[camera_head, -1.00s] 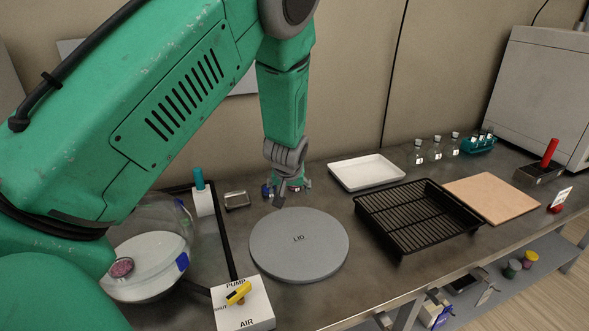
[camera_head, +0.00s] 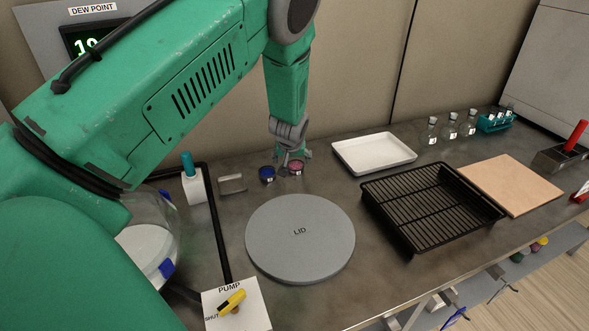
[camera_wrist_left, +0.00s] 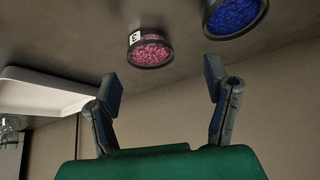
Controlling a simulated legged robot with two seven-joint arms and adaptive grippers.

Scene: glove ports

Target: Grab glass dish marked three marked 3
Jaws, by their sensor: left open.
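The glass dish marked 3 (camera_head: 296,168) holds pink contents and stands on the bench behind the grey lid. In the left wrist view the dish (camera_wrist_left: 150,52) shows its white 3 label, upside down there. My left gripper (camera_head: 291,157) is just above and beside this dish in the head view. In the left wrist view the gripper (camera_wrist_left: 163,82) is open, with the pink dish ahead between its two fingers and nothing held. A glass dish with blue contents (camera_head: 267,174) stands just left of it and also shows in the left wrist view (camera_wrist_left: 234,16). My right gripper is not in view.
The round grey lid (camera_head: 300,252) lies in front. A small metal tray (camera_head: 232,184) and teal-capped bottle (camera_head: 192,182) are left. A white tray (camera_head: 374,153), black rack (camera_head: 430,206) and wooden board (camera_head: 515,186) are right. Small flasks (camera_head: 451,128) stand behind.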

